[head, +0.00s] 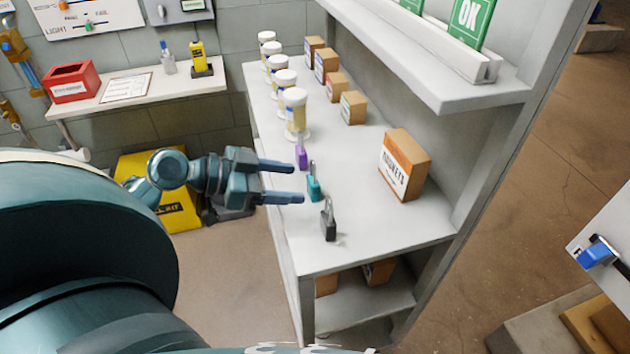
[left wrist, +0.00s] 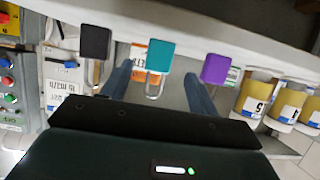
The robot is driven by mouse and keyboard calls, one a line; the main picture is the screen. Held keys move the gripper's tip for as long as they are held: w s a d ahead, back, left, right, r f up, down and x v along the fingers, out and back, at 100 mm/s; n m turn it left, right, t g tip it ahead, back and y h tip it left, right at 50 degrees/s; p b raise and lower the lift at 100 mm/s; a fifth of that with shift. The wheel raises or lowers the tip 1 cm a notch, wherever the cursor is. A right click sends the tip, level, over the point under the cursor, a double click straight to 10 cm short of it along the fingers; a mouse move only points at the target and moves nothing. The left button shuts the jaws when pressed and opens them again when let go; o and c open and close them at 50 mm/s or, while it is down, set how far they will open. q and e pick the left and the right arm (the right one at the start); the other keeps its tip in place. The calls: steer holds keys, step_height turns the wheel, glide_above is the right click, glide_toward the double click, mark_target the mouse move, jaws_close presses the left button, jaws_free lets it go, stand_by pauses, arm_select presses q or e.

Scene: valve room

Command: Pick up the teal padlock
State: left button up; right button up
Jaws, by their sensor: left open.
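The teal padlock (head: 314,189) stands on the white shelf, between a purple padlock (head: 302,158) and a black padlock (head: 329,224). My left gripper (head: 297,183) is open, its fingers pointing at the teal padlock from the shelf's front side. In the left wrist view the teal padlock (left wrist: 159,58) with its metal shackle appears between the two open fingers (left wrist: 158,85). The black padlock (left wrist: 95,42) is to its left and the purple padlock (left wrist: 216,68) to its right there. I see no grip on any padlock. My right gripper is not in view.
Several white jars with yellow labels (head: 295,115) stand in a row behind the padlocks. Small boxes and a larger orange-and-white box (head: 404,164) stand farther in on the shelf (head: 370,226). An upper shelf (head: 440,85) overhangs the far side. A side bench (head: 135,98) stands at the back left.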

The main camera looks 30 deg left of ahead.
mark_target(308, 184)
arm_select(q)
steer(key=shift+x, duration=1)
steer(key=p+x, duration=0.2)
steer(key=x, duration=0.2)
steer(key=shift+w+d, duration=0.3)
steer(key=shift+d, duration=0.05)
steer(key=shift+w+d+f, duration=0.2)
steer(key=shift+f, duration=0.05)
steer(key=c, duration=1)
